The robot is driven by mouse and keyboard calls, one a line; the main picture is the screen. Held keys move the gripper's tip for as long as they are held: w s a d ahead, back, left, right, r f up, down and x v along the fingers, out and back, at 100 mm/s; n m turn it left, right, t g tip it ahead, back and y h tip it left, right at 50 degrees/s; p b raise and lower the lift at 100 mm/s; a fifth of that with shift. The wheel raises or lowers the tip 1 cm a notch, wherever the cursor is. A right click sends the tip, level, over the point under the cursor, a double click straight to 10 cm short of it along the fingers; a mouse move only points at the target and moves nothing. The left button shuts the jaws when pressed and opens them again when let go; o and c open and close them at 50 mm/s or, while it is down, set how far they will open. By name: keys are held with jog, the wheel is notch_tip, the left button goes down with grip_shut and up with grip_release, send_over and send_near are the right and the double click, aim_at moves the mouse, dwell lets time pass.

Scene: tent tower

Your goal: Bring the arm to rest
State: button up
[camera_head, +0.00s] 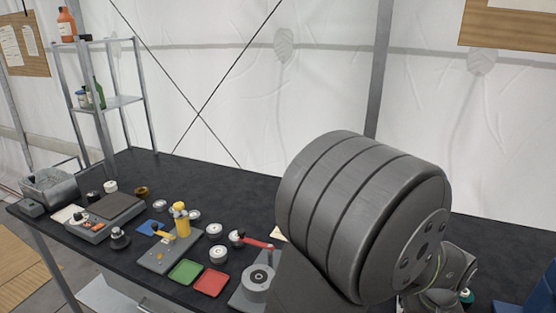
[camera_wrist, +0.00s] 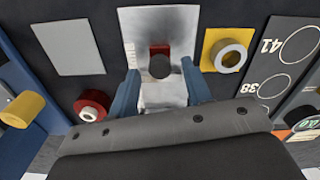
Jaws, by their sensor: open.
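My gripper (camera_wrist: 163,82) shows in the wrist view with its two blue fingers apart. Nothing is gripped between them. Beyond the fingers is a shiny metal plate (camera_wrist: 182,22) with a dark red block and a dark round end (camera_wrist: 161,67) on it, lying in the gap as seen from the wrist. I cannot tell how far off they are. In the head view my large grey arm link fills the right of the middle, and my gripper is not seen there.
In the head view a black table (camera_head: 235,185) holds a yellow-posted fixture (camera_head: 181,222), a green tray (camera_head: 185,272), a red tray (camera_head: 210,282) and several small round parts. A metal shelf (camera_head: 122,102) stands behind.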

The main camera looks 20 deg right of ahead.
jog(key=shift+r, duration=0.15)
jog(key=shift+s+a+r, duration=0.1)
jog(key=shift+a+r, duration=0.05)
jog(key=shift+r, duration=0.1)
notch_tip(320, 180, up, 16)
notch_tip(320, 180, down, 17)
jog(key=shift+f, duration=0.1)
jog(key=w+d, duration=0.5)
jog(key=shift+r, duration=0.3)
notch_tip(320, 180, up, 17)
jog(key=s+a+f+m, duration=0.5)
jog(key=f, duration=0.1)
jog(key=shift+s, duration=0.15)
